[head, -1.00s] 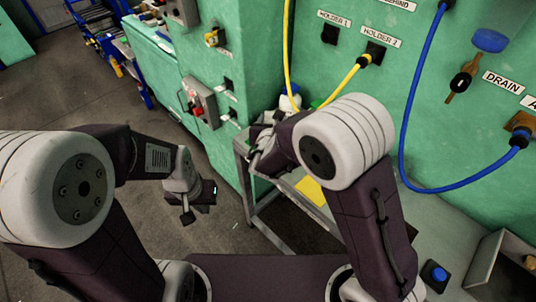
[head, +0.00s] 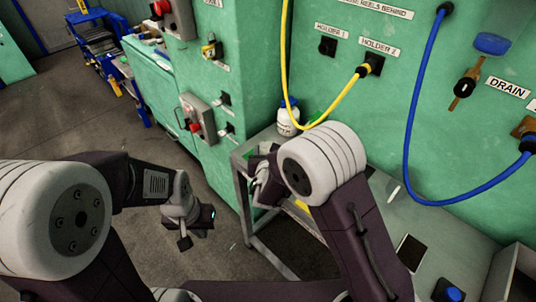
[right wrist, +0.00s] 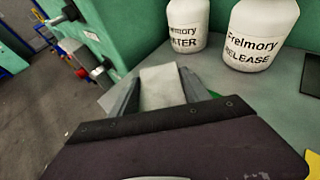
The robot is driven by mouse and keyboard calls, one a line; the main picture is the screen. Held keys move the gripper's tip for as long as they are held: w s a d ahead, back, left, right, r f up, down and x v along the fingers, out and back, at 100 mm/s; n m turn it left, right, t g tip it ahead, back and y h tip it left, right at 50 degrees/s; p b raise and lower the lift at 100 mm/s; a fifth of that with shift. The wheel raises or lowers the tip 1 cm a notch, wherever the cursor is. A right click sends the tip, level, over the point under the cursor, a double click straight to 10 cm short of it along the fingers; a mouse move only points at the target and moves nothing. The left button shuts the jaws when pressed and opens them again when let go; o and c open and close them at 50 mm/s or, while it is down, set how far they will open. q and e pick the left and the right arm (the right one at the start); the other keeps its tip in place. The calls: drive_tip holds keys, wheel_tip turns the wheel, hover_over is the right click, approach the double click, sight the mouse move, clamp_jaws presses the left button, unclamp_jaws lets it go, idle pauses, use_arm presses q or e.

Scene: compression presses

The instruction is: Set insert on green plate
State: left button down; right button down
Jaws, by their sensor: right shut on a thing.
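In the right wrist view, my right gripper (right wrist: 160,92) is shut on a pale grey flat block, the insert (right wrist: 160,82), which shows between its two fingers above the grey table. In the head view, my right gripper (head: 258,180) is over the table's left end, partly hidden by my arm.
Two white bottles, labelled WATER (right wrist: 187,22) and RELEASE (right wrist: 260,35), stand behind the insert. A yellow piece (right wrist: 314,163) shows at the right edge. The green machine wall (head: 340,90) with hanging cables rises behind the grey table (head: 385,215).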

drive_tip(key=shift+w+f, duration=0.1)
drive_tip(key=shift+f, duration=0.5)
drive_tip(key=c, duration=0.5)
unclamp_jaws()
drive_tip(key=shift+s+r, duration=0.2)
drive_tip(key=shift+s, duration=0.1)
drive_tip(key=v, duration=1.1)
drive_tip(key=shift+s+r+p, duration=0.15)
drive_tip(key=shift+s+p, duration=0.1)
drive_tip(key=shift+p, duration=0.15)
